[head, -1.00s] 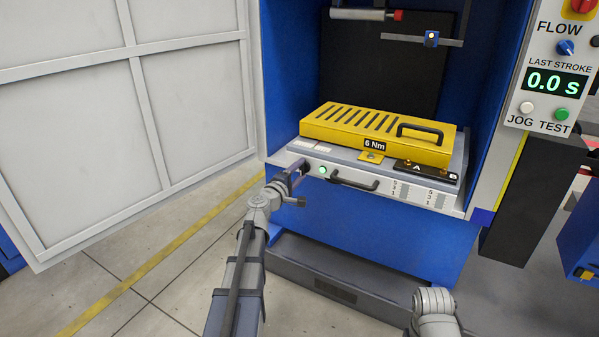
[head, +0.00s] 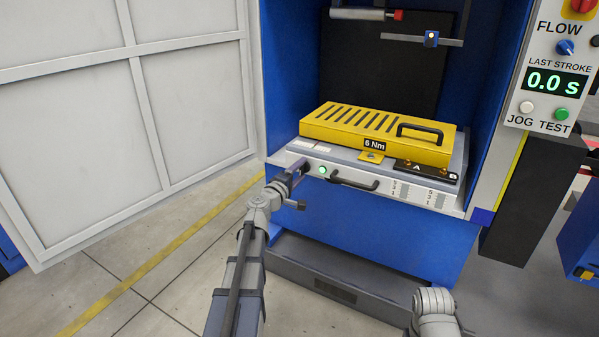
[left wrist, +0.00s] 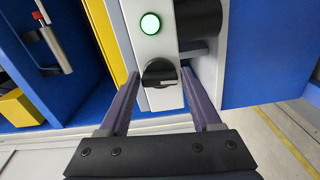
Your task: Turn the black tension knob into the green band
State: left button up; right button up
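The black tension knob (left wrist: 159,73) sits on the pale front face of the fixture, below a lit green lamp (left wrist: 150,22) in the left wrist view. My left gripper (left wrist: 161,80) is open, with one purple-grey finger on each side of the knob. I cannot tell whether either fingertip touches it. In the head view my left gripper (head: 294,172) is at the left end of the tray front and hides the knob there. I cannot make out a green band. Part of my right arm shows at the bottom of the head view; its gripper is out of frame.
The grey tray (head: 312,152) carries a yellow slotted cover (head: 375,125) and stands in a blue machine bay. A black bar handle (head: 355,184) sticks out from its front, right of the lamp. A control panel (head: 560,75) is at right, a pale door (head: 120,110) at left.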

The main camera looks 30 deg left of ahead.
pick_arm(q)
jog(key=shift+o, duration=1.4)
jog(key=s, duration=0.7)
jog(key=shift+s+a, duration=0.2)
jog(key=shift+s, duration=0.2)
jog(key=shift+w, duration=0.15)
jog(key=shift+w+d, duration=0.15)
jog(key=shift+w, duration=3.65)
jog(key=shift+s, duration=0.1)
